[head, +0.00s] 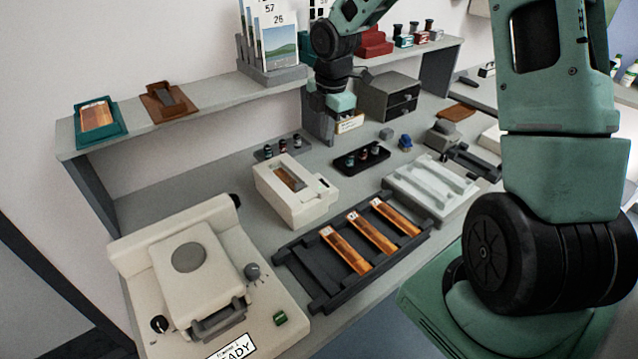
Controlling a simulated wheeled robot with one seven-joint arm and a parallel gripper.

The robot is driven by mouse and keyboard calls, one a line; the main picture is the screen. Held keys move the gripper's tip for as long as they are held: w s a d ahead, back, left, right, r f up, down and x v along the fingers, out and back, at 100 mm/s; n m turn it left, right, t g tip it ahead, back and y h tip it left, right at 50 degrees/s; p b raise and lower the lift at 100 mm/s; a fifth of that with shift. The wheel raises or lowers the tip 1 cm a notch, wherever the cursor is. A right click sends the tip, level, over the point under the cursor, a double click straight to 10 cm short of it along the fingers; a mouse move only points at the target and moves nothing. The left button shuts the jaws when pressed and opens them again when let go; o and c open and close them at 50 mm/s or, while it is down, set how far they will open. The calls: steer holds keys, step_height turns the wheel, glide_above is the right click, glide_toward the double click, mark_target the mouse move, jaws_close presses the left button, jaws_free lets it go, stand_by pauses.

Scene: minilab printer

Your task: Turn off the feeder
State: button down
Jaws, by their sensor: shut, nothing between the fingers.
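A small cream box (290,192) with a brown strip in its top slot stands mid-table; it may be the feeder. A small dark part (323,182) sits on its right top edge. A larger cream machine (137,287) at front left has a round grey disc on its lid, a black knob (159,324), a grey knob (253,272), a green switch (281,319) and a sign ending in "ADY" (232,348). My gripper (338,112) hangs behind the cream box, near the shelf edge, apart from both machines. It is shut and empty; its fingertips are hard to make out.
A black rack (300,281) with several orange strips lies in front of the cream box. A black tray of small bottles (362,160) and a white tray (428,190) lie to its right. The raised shelf (195,118) and grey drawer unit (388,97) are near my gripper.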

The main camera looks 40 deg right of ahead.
mark_target(322, 181)
steer(key=shift+s+b, duration=0.25)
steer(key=shift+b, duration=0.2)
steer(key=shift+a, duration=0.1)
steer(key=f, duration=0.4)
steer(key=w+f, duration=0.1)
steer(key=f, duration=0.9)
steer(key=shift+w, duration=0.35)
